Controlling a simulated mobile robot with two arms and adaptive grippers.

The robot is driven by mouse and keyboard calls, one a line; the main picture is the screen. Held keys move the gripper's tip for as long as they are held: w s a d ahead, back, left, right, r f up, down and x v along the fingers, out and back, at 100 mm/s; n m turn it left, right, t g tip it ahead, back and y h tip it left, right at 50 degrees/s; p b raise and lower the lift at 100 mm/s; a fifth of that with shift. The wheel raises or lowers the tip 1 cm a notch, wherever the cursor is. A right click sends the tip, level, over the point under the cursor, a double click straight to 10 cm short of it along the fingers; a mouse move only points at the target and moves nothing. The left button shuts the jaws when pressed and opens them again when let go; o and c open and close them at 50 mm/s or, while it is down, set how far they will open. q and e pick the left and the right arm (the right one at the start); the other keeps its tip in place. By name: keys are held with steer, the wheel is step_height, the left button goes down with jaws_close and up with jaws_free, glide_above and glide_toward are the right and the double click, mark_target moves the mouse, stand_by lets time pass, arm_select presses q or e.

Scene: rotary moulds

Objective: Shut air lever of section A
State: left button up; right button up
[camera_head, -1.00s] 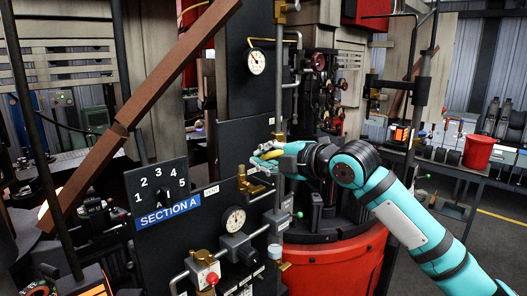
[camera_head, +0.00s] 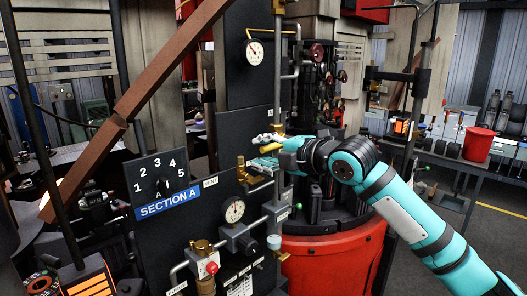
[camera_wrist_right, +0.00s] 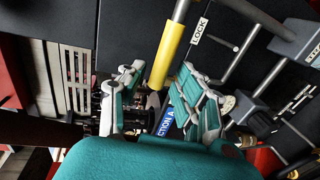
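The section A panel (camera_head: 158,186) carries a blue SECTION A label, the numbers 1 to 5 and a dark pointer. To its right, a brass valve (camera_head: 243,170) sits on the dark board. My right gripper (camera_head: 268,146) is just above and right of this valve in the head view. In the right wrist view, a yellow lever handle (camera_wrist_right: 172,48) runs down between the spread fingers of my right gripper (camera_wrist_right: 160,98). The gripper is open, with gaps beside the handle; I cannot tell whether a finger touches it. My left gripper is not in view.
A pressure gauge (camera_head: 233,211), pipes and a red-buttoned valve (camera_head: 208,265) crowd the board below. A thin vertical pipe (camera_head: 279,80) stands close to my right gripper. A rusty beam (camera_head: 150,85) crosses the left. A large red drum (camera_head: 335,262) stands behind the board.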

steer(key=shift+w+a, duration=0.1)
steer(key=v, duration=1.2)
